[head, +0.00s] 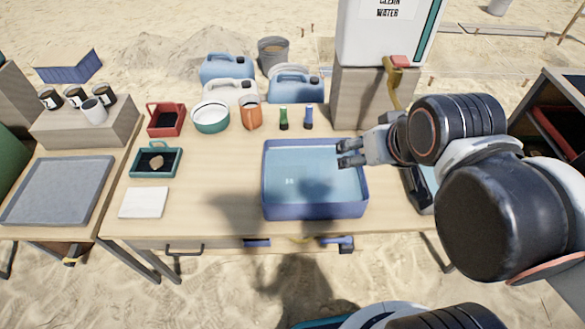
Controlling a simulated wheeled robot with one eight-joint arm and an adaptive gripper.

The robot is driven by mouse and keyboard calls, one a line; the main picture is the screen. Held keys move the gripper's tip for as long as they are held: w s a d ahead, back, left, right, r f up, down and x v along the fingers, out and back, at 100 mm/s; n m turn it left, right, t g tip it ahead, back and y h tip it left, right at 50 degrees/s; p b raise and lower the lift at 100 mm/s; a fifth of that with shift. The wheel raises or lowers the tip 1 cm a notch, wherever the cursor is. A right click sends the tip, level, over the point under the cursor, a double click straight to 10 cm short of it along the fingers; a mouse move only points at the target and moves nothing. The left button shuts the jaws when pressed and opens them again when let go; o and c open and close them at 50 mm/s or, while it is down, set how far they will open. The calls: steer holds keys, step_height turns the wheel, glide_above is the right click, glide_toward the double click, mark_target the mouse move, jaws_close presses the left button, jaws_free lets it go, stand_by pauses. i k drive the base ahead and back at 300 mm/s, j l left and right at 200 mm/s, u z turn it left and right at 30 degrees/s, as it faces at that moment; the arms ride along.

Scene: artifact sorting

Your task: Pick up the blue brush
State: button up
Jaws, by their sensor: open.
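A small slim blue item with a dark end (308,116), which looks like the blue brush, is at the back of the wooden table beside a similar green one (283,118). Its details are too small to be sure. Another blue-handled item (337,241) shows at the table's front edge; I cannot tell if it is a brush. My gripper (341,153) is open and empty, with its fingers pointing left over the back right part of the blue basin (315,211). It is nearer to me than the small blue item and to its right.
An orange jug (251,115), a white-and-teal bowl (211,117) and a red caddy (166,119) stand left of the small items. Blue jerrycans (296,88) are behind. A white water tank (385,35) stands on a block (358,100) at back right.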

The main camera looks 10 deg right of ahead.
mark_target(308, 119)
steer(key=i+j, duration=0.15)
steer(key=j, duration=0.15)
steer(key=i+j+z, duration=0.1)
steer(key=j, duration=0.2)
steer(key=i+j+z, duration=0.1)
steer(key=i+j, duration=0.2)
steer(key=j, duration=0.35)
steer(key=i+j+z, duration=0.1)
steer(key=j, duration=0.2)
steer(key=i, duration=0.05)
